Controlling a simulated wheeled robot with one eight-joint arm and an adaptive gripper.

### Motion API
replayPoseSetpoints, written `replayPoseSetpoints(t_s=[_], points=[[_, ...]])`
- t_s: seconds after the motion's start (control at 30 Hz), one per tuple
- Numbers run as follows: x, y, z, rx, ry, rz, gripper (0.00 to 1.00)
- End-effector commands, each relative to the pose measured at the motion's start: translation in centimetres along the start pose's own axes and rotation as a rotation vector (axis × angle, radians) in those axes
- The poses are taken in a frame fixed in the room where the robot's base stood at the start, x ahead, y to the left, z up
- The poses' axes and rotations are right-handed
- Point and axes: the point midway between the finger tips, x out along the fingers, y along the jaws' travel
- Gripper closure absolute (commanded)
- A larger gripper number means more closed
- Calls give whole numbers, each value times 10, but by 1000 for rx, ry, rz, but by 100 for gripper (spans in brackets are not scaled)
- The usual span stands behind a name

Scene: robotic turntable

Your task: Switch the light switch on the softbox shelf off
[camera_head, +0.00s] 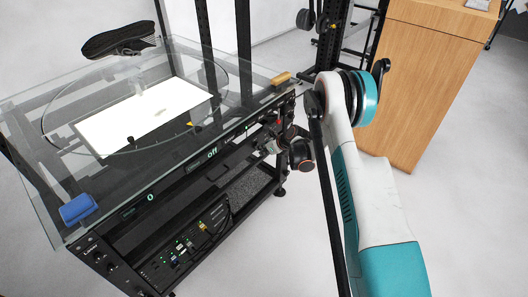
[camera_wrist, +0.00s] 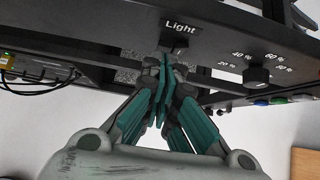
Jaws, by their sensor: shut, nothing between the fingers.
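In the wrist view, the light switch (camera_wrist: 181,43) is a small dark part under a white "Light" label (camera_wrist: 181,27) on the black front panel of the shelf. My gripper (camera_wrist: 167,62) is shut and empty, with its teal-sided fingers together just below the switch. I cannot tell whether the tips touch it, and the switch's position is unclear. In the head view, my gripper (camera_head: 268,147) is at the right part of the shelf's front edge. The softbox panel (camera_head: 140,120) looks bright white beneath the glass.
A dial (camera_wrist: 256,75) with percent marks and several coloured buttons (camera_wrist: 278,100) sit right of the switch. The front panel shows a green "off" readout (camera_head: 212,153). A blue object (camera_head: 77,208) and a wooden-coloured block (camera_head: 281,78) lie on the glass. A wooden cabinet (camera_head: 425,75) stands behind my arm.

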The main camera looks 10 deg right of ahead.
Motion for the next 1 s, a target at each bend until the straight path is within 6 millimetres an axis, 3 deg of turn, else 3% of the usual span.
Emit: replayPoseSetpoints(t_s=[0.5, 1.0], points=[[5, 4, 6, 0, -2, 0, 100], [4, -14, 5, 1, -4, -3, 100]])
